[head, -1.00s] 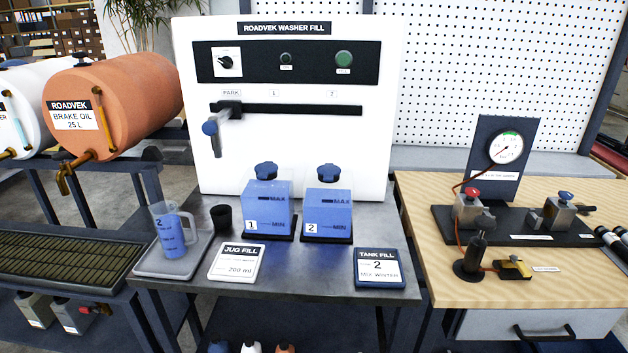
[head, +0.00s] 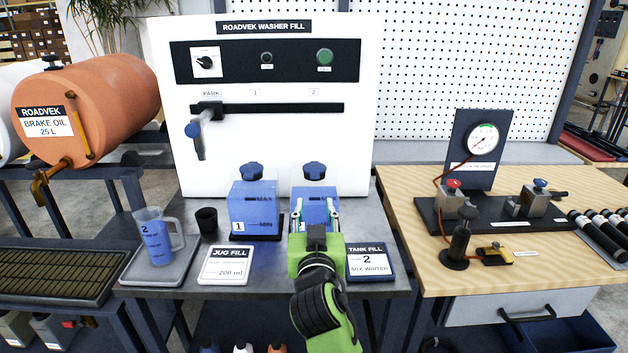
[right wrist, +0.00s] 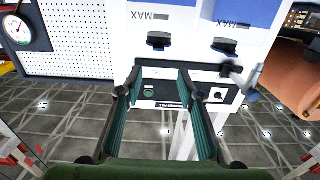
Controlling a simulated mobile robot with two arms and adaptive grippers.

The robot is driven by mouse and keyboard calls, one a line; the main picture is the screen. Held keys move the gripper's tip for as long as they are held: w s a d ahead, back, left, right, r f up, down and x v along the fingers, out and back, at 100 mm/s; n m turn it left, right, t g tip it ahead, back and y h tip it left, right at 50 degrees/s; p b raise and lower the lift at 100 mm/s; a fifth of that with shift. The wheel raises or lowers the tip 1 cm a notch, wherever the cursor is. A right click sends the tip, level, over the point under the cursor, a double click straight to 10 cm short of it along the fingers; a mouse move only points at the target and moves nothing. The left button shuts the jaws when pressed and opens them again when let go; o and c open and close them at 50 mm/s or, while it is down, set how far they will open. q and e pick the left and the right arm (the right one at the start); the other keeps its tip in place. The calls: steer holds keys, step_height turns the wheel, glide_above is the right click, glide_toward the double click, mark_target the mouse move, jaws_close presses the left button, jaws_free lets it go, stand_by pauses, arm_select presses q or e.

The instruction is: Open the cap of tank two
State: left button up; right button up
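Tank two (head: 315,192) is a translucent blue tank on the washer-fill bench. Its dark blue cap (head: 314,170) sits on top and also shows in the right wrist view (right wrist: 158,41), which is upside down. My right gripper (head: 315,200) is open and empty. It is in front of tank two in the head view and covers its lower part and number label. Its spread fingers also show in the right wrist view (right wrist: 160,72), apart from the cap. My left gripper is not in view.
Tank one (head: 254,208), with its own blue cap (head: 251,171), stands close to the left of tank two. The white washer-fill panel (head: 270,130) rises behind both. A jug (head: 156,240) and a black cup (head: 207,220) stand to the left. A tank-fill sign (head: 369,263) lies in front.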

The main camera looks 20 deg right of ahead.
mark_target(315, 170)
steer(key=p+x, duration=0.2)
steer(key=x, duration=1.1)
steer(key=shift+w+d, duration=0.2)
steer(key=shift+f, duration=0.1)
jaws_close()
